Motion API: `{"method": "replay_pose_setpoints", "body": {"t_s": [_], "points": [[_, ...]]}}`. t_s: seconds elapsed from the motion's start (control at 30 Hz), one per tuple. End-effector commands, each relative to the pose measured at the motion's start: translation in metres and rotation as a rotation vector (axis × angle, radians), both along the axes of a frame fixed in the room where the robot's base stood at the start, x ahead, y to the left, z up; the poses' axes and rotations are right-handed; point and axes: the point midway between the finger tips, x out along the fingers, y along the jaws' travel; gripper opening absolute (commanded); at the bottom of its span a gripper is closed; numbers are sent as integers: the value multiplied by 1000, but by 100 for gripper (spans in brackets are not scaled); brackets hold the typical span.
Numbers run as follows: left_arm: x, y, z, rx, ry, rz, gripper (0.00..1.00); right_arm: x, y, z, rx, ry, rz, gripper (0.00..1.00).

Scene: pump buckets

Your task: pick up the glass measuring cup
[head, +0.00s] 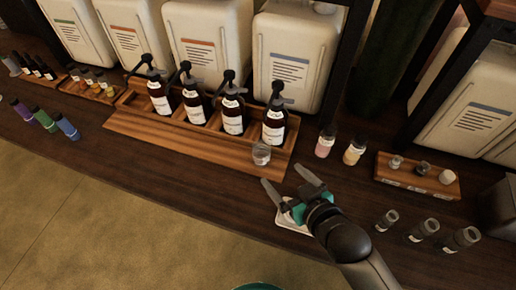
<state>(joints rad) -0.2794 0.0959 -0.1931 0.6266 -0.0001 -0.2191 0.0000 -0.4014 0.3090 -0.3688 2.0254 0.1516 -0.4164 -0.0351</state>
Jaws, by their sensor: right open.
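A small clear glass measuring cup (261,155) stands at the right end of the wooden tray's front ledge, below the rightmost pump bottle. My right gripper (286,181) is open, with its two dark fingers spread and pointing up and left toward the cup. The cup is just beyond the fingertips, apart from them and not between them. My left gripper is not in view.
Several dark pump bottles (273,127) stand in the wooden tray (180,140) behind the cup. Large white canisters (296,60) stand behind them. Two small bottles (325,142) are to the right. A white tray (290,222) lies under my right gripper.

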Motion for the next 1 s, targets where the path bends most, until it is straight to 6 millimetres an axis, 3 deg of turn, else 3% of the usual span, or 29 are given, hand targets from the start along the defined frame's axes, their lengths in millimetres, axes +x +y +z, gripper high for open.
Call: {"method": "replay_pose_setpoints", "body": {"t_s": [0.1, 0.23, 0.4, 0.67, 1.0], "points": [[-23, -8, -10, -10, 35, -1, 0, 20, 9, -11, 2, -4, -2, 97], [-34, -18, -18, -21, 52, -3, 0, 38, 19, -22, 2, -1, -2, 97], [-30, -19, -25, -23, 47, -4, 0, 58, 29, -32, 2, 0, -2, 97], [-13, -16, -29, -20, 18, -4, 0, 71, 35, -40, 1, -1, -1, 97], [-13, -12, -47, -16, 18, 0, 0, 104, 49, -62, 0, 0, -1, 97]]}}
